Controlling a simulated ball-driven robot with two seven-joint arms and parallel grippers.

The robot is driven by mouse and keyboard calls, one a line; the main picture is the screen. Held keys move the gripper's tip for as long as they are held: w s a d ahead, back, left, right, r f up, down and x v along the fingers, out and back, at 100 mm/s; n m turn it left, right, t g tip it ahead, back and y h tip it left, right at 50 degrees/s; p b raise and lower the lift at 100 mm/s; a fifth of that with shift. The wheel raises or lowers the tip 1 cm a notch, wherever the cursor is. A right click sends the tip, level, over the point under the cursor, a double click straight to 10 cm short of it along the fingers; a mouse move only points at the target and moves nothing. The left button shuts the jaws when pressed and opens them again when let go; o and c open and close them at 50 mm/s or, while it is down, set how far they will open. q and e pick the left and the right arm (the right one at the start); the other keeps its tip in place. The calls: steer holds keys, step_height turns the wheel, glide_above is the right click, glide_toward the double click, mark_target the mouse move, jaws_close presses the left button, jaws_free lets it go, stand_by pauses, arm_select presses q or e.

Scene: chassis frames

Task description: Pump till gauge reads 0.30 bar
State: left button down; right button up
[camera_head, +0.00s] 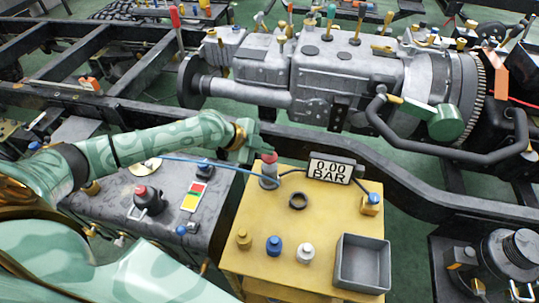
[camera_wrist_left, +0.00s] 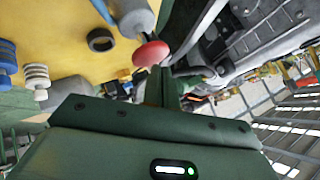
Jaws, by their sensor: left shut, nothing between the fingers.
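The gauge (camera_head: 331,171) is a small display box at the back of the yellow table and reads 0.00 BAR. The pump (camera_head: 268,179) is a grey upright cylinder with a red knob on top, left of the gauge. The wrist view shows its red knob (camera_wrist_left: 150,53) and grey body (camera_wrist_left: 133,18). My left gripper (camera_head: 266,151) is shut and empty, close to the red knob. Its closed fingers (camera_wrist_left: 159,85) end just by the knob in the wrist view; I cannot tell whether they touch. My right gripper is not in view.
The yellow table (camera_head: 255,214) bears a black ring (camera_head: 298,201), several small fittings and a grey tray (camera_head: 360,264). A blue hose (camera_head: 210,163) runs to the pump. A dark cart (camera_head: 120,190) stands left. A gearbox (camera_head: 345,75) on the chassis frame lies behind.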

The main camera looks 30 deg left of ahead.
mark_target(265, 157)
arm_select(q)
steer(key=shift+f+b, duration=0.8)
steer(key=shift+f, duration=0.45)
stand_by(0.7)
steer(key=shift+r, duration=0.1)
steer(key=shift+r+p, duration=1.15)
steer(key=shift+r, duration=0.4)
step_height(265, 157, up, 5)
steer(key=p, duration=0.4)
steer(key=shift+r, duration=0.15)
